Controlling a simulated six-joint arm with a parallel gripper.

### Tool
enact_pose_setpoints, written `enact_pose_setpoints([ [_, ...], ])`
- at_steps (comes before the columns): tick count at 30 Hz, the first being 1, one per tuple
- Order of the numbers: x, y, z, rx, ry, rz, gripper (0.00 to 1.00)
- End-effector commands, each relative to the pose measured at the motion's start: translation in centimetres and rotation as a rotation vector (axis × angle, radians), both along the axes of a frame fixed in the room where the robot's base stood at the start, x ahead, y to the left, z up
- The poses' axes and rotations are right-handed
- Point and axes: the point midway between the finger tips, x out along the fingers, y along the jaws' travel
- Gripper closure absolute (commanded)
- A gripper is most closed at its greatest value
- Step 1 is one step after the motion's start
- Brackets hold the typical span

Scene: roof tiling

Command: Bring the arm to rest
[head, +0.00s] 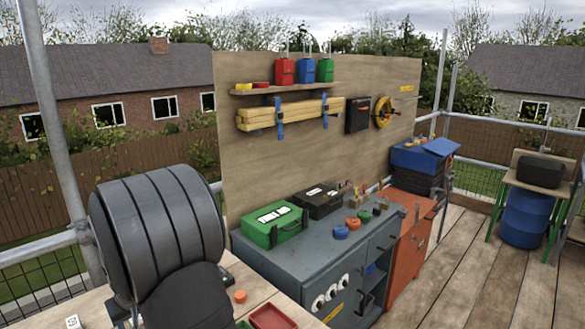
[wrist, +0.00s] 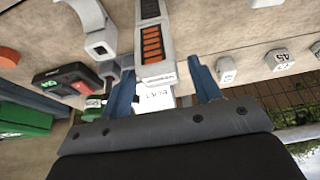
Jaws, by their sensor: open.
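My gripper (wrist: 164,85) shows in the wrist view as two blue fingers set apart on a dark grey mount. It is open. Between and beyond the fingers lies a pale grey device with orange bars (wrist: 153,42), with a white label near it. I cannot tell how far the fingers are from it, and nothing is clearly gripped. In the head view, my dark ribbed arm fills the lower left and hides part of the near wooden table (head: 70,305). The fingertips are not clear there.
A black and red box (wrist: 66,82), a green box (wrist: 22,121) and several pale numbered blocks (wrist: 278,60) surround the gripper. In the head view, an orange puck (head: 239,296) and red tray (head: 273,317) sit near my arm.

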Motion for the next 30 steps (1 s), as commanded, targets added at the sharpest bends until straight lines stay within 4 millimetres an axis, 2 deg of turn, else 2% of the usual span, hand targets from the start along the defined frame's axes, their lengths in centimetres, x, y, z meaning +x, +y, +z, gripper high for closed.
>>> enact_pose_setpoints([
  [2, -0.1, -0.1, -1.3, -0.004, 0.004, 0.000, 0.42],
  [23, -3.3, -3.3, 10.4, 0.003, -0.003, 0.000, 0.42],
  [24, -3.1, -3.1, 9.2, -0.004, 0.004, 0.000, 0.42],
  [30, -2.0, -2.0, 5.6, -0.003, 0.003, 0.000, 0.42],
])
